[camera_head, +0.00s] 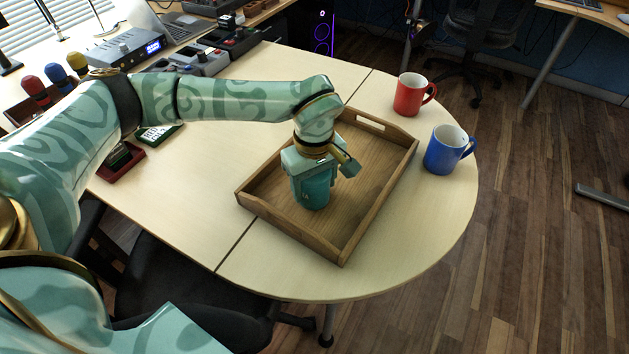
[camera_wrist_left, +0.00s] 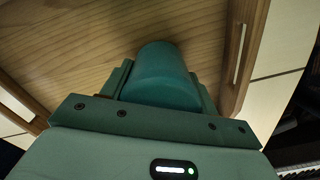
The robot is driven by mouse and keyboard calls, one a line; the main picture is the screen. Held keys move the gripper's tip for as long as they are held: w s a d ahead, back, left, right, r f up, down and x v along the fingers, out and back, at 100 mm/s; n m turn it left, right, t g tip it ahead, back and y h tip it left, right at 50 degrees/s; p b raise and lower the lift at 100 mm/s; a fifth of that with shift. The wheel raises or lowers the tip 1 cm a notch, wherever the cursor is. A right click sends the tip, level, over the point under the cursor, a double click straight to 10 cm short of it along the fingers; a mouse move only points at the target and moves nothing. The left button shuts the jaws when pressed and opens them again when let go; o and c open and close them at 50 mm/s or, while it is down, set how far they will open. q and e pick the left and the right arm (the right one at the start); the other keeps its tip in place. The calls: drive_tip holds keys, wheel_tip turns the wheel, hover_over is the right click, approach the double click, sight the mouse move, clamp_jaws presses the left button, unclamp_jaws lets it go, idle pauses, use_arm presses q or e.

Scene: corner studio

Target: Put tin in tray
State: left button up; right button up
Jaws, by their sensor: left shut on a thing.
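The tin (camera_head: 316,190) is a teal cylinder, seen inside the wooden tray (camera_head: 345,254) in the head view. My left gripper (camera_head: 313,188) reaches down over the tray and is shut on the tin. In the left wrist view the tin (camera_wrist_left: 166,75) sits between the two fingers of my left gripper (camera_wrist_left: 160,88), with the tray's wood floor behind it. I cannot tell whether the tin's base touches the tray floor. The gripper hides part of the tin. My right gripper is not in view.
A red mug (camera_head: 410,95) and a blue mug (camera_head: 444,150) stand on the table (camera_head: 430,232) right of the tray. Electronic boxes and a laptop (camera_head: 175,25) are at the back left. The tray's raised walls surround the tin.

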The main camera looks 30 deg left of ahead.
use_arm(q)
drive_tip(key=o, duration=1.2)
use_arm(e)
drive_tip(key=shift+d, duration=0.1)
use_arm(q)
wheel_tip(320, 180, up, 12)
drive_tip(key=p, duration=0.4)
drive_tip(key=shift+f+p, duration=0.2)
drive_tip(key=shift+p, duration=0.2)
drive_tip(key=shift+r, duration=0.35)
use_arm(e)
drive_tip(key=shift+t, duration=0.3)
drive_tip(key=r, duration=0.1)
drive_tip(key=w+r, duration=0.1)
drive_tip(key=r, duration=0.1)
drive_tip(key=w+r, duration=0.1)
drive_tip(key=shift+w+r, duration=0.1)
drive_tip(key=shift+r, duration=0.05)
